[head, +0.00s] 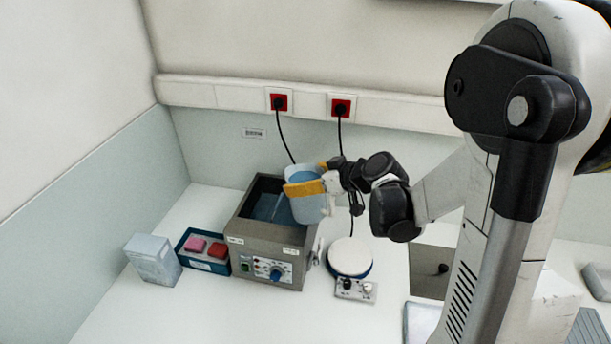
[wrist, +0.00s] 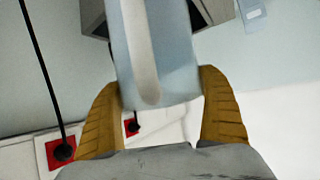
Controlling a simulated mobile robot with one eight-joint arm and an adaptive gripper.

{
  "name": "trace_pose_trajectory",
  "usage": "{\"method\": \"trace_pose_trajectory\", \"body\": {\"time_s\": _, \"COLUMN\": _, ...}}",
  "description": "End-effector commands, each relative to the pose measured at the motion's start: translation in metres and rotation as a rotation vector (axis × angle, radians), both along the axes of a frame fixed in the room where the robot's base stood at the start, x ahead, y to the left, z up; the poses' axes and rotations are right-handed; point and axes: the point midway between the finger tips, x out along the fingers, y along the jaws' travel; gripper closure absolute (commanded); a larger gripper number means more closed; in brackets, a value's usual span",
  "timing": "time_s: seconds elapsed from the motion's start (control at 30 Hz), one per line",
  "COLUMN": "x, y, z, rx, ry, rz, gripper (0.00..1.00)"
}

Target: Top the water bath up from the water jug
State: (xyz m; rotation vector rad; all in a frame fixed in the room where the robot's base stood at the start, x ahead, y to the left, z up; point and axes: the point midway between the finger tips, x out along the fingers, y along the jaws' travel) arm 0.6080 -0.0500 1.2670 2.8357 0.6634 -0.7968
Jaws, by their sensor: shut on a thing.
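The water bath (head: 268,247) is a grey box with an open top and a front panel with a blue knob; it stands on the bench against the back wall. The pale blue water jug (head: 309,207) is over the right part of the bath's opening, tilted to the left, with blue water showing inside it. A blue streak shows in the bath below the jug; I cannot tell its level. My gripper (head: 306,178), with yellow fingers, is shut on the jug. In the wrist view the jug (wrist: 160,50) is between both fingers and hides most of the bath (wrist: 92,16).
A hot plate with a round white top (head: 349,257) stands right of the bath. A blue tray (head: 190,262) with pink and red items and a pale box (head: 153,259) stand left. Two red sockets (head: 279,102) with black cables are on the back wall. The bench front is clear.

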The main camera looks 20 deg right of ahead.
Motion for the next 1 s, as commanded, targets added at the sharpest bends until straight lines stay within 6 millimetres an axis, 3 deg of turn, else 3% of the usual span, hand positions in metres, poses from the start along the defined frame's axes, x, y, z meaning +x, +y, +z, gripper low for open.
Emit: {"method": "trace_pose_trajectory", "body": {"time_s": 1.0, "x": 0.0, "y": 0.0, "z": -0.009, "rx": -0.086, "ry": 0.174, "rz": 0.0, "gripper": 0.53}}
